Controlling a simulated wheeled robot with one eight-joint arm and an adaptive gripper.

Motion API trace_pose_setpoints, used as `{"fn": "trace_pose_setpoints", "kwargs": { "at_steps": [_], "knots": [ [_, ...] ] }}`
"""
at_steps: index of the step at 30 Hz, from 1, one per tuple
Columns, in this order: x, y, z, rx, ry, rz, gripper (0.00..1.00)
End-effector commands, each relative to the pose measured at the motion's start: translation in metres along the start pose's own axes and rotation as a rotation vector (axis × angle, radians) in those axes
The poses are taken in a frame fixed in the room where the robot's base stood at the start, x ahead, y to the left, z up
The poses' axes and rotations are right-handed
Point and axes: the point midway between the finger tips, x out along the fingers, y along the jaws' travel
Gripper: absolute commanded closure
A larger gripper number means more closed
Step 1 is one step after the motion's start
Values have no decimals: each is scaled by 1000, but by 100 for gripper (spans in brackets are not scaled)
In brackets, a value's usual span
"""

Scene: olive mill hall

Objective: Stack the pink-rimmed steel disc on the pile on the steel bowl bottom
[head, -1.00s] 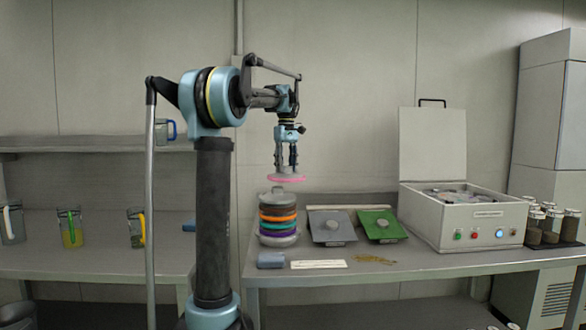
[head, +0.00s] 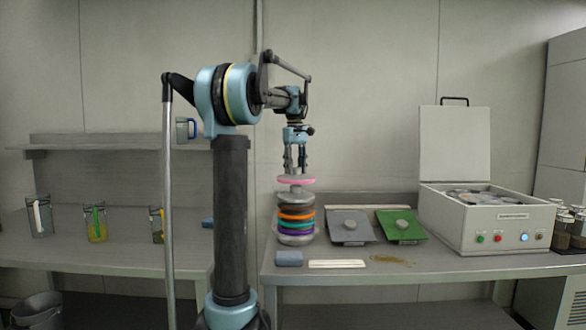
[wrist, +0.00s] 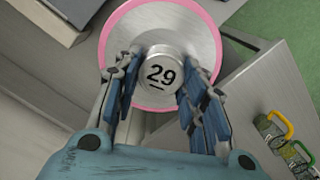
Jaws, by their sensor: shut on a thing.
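The pink-rimmed steel disc (head: 296,180) hangs level in my gripper (head: 295,168), just above the pile. In the wrist view my gripper (wrist: 163,80) is shut on the disc's raised knob, marked 29, and the pink rim (wrist: 104,40) shows around it. The pile (head: 295,215) has grey, orange, green and purple-rimmed discs on the steel bowl bottom (head: 296,239). A grey knob at the top of the pile shows just under the held disc. Whether the two touch I cannot tell.
Right of the pile stand a grey sloped plate (head: 340,236) and a green one (head: 392,218), each with a round knob. A white box with its lid up (head: 495,228) stands further right.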

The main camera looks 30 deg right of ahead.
Motion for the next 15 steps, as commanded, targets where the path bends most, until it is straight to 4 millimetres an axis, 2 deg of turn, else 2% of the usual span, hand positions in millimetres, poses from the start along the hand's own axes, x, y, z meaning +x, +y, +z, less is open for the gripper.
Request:
{"fn": "trace_pose_setpoints", "kwargs": {
  "at_steps": [8,15],
  "knots": [
    [4,0,0,0,0,-1,79],
    [15,0,-1,0,-1,-1,79]
  ]
}}
